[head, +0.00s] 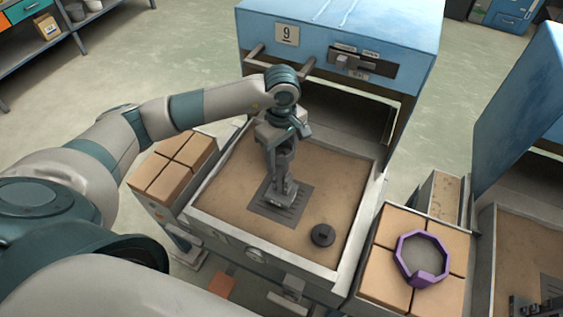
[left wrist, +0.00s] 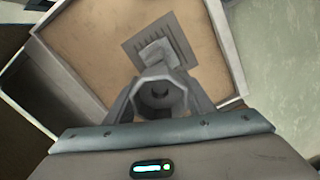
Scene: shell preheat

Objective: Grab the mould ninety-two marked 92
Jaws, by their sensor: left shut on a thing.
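My left gripper (head: 283,190) reaches down into the open tray drawer of the blue unit marked 9. It is shut on a grey mould (left wrist: 160,97), which shows between the fingers in the left wrist view with a round hollow in its end. The mould's foot is over the dark slotted plate (head: 262,203) on the tray floor; I cannot tell whether it touches. No 92 mark can be read on it.
A dark round knobbed piece (head: 322,235) lies on the tray (head: 225,185) floor. Tan blocks (head: 173,163) stand left of the tray. A purple ring (head: 400,240) lies on tan blocks to the right. The blue unit (head: 400,30) rises behind; another blue unit (head: 520,120) stands at right.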

